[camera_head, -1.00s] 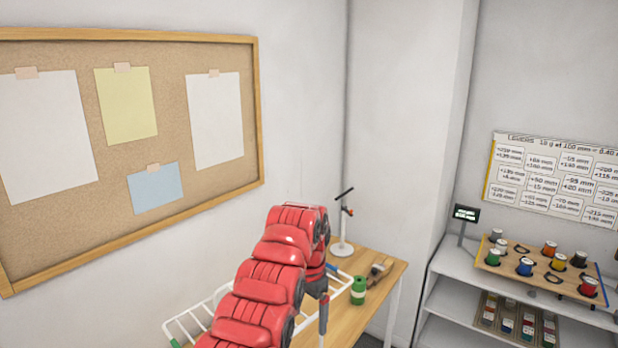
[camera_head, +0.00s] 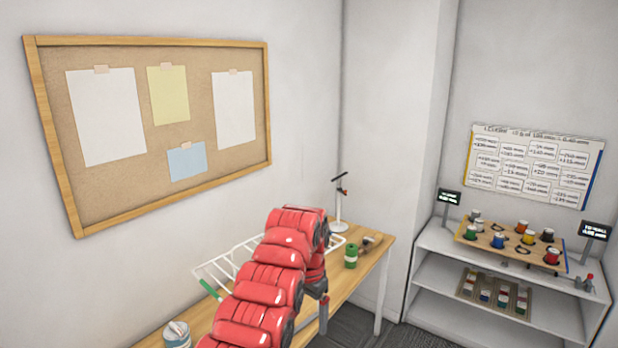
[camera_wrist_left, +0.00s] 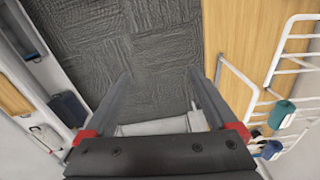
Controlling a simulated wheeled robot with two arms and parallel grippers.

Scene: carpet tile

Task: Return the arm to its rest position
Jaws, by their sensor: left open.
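My left arm, red and segmented, comes up from the bottom of the head view and bends down at its far end. My left gripper (camera_head: 323,316) hangs below that bend in front of the wooden table, mostly hidden by the arm. In the left wrist view the left gripper (camera_wrist_left: 157,82) has its two grey fingers spread wide apart, with nothing between them but grey carpet tile below. My right gripper is in neither view.
The wooden table (camera_head: 372,262) carries a white wire rack (camera_head: 215,268), a green spool (camera_head: 351,256), a stand (camera_head: 338,215) and a can (camera_head: 177,335). A white shelf (camera_head: 428,240) at right holds a board of spools (camera_head: 480,236). Carpet floor (camera_head: 370,328) lies between them.

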